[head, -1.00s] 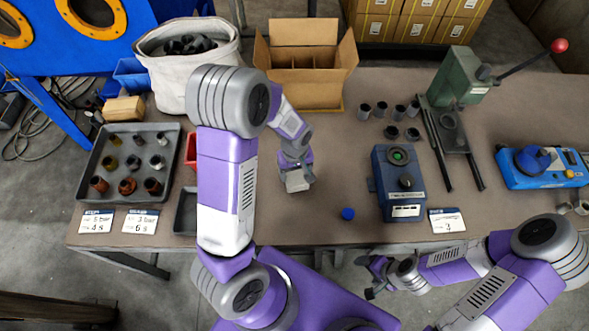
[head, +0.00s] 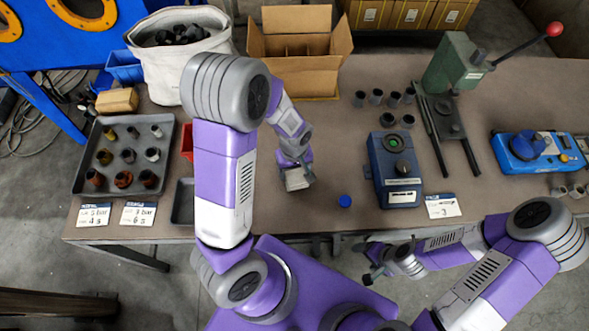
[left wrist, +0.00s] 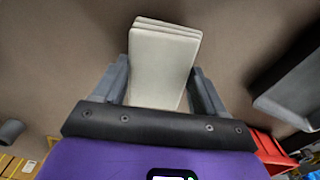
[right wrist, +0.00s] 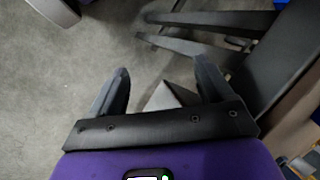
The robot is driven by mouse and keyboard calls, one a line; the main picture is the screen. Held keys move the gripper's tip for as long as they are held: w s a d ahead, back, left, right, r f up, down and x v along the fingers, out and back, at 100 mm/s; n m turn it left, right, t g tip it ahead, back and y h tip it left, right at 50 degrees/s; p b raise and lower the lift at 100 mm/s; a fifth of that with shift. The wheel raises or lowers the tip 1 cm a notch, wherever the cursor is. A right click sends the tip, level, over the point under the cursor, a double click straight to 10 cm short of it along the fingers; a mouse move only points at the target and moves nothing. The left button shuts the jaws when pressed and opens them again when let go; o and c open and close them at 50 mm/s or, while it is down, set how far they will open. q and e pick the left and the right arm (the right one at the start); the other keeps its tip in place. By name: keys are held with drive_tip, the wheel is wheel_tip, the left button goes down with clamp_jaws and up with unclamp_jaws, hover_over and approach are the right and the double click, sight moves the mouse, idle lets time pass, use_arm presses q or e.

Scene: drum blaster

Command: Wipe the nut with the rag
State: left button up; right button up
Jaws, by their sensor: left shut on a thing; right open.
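A folded off-white rag (left wrist: 163,68) is held between the fingers of my left gripper (head: 297,181); it also shows in the head view (head: 297,179), just above the table or touching it, I cannot tell which. A grey tray (head: 79,187) at the left of the table holds several small metal fittings, some rusty brown, some grey, some brassy. Which of them is the nut, I cannot tell. The tray is well to the left of my left gripper. My right gripper (head: 369,262) is open and empty in front of the table edge, over the floor.
A blue cap (head: 345,201) lies right of my left gripper. A small dark tray (head: 183,207) and a red bin (head: 187,142) are left of it. A blue device (head: 396,165), a green press (head: 452,65), an open carton (head: 297,82) and a white sack (head: 178,73) stand around.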

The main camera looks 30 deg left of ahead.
use_arm(q)
drive_tip(key=shift+w+a, duration=1.45)
drive_tip(key=shift+s+d, duration=0.1)
drive_tip(key=shift+s+d, duration=1.5)
drive_tip(key=shift+w+a, duration=1.6)
drive_tip(key=shift+s+d, duration=0.1)
